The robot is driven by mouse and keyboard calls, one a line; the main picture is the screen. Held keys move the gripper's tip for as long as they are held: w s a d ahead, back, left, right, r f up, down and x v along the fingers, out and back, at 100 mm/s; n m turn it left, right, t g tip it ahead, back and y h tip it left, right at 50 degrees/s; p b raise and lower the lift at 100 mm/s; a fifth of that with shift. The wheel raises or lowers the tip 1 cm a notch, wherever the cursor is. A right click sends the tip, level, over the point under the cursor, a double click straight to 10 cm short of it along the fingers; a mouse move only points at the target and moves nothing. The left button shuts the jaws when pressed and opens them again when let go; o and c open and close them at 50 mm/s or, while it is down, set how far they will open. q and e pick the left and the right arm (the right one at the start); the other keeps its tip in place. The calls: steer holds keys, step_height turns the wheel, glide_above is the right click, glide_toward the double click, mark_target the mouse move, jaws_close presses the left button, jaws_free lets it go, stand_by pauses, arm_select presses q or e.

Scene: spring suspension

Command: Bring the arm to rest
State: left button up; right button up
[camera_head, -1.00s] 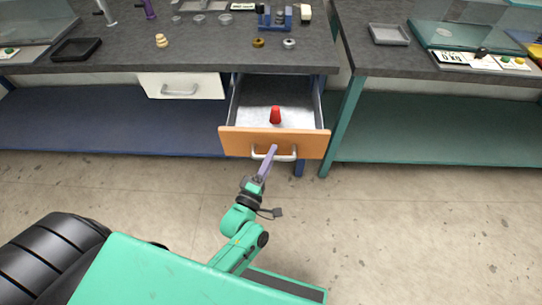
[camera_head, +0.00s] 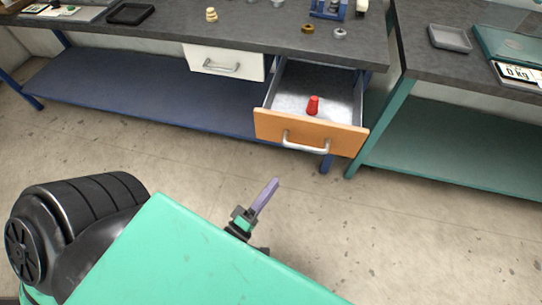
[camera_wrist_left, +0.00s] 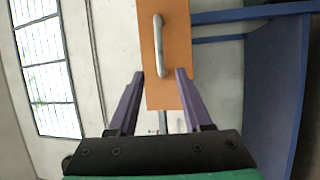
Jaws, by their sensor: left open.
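My left gripper (camera_head: 272,186) is low in front of the workbench, apart from the drawer. In the left wrist view its two purple fingers (camera_wrist_left: 160,78) stand apart with nothing between them. The orange-fronted drawer (camera_head: 310,133) is pulled out, and its metal handle (camera_head: 305,146) is clear of my fingers. The handle also shows in the left wrist view (camera_wrist_left: 159,45), beyond the fingertips. A red tapered piece (camera_head: 313,105) stands inside the drawer. My right gripper is not in view.
A white closed drawer (camera_head: 224,62) is left of the open one. A blue fixture (camera_head: 328,10) and small rings lie on the dark benchtop (camera_head: 270,35). A second bench with a grey tray (camera_head: 449,38) stands at the right. The floor ahead is clear.

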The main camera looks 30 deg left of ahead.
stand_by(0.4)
arm_select(q)
steer(key=s+a+f+m+g+p, duration=0.25)
steer(key=f+m+g, duration=0.3)
steer(key=f, duration=0.65)
steer(key=s+a+f+m+g+p, duration=0.1)
steer(key=s+a+f+m+g, duration=0.15)
steer(key=f+m+g, duration=0.65)
steer(key=s+a+f+m+g+y, duration=0.1)
steer(key=s+a+f+g, duration=0.1)
steer(key=s+f, duration=0.4)
steer(key=s+a+f+m+g+y+p, duration=0.1)
steer(key=s+a+f+m+g+y, duration=0.1)
steer(key=s+a+f, duration=0.2)
steer(key=s+f, duration=0.3)
steer(key=s, duration=0.1)
steer(key=shift+s+a, duration=0.3)
steer(key=shift+a, duration=0.1)
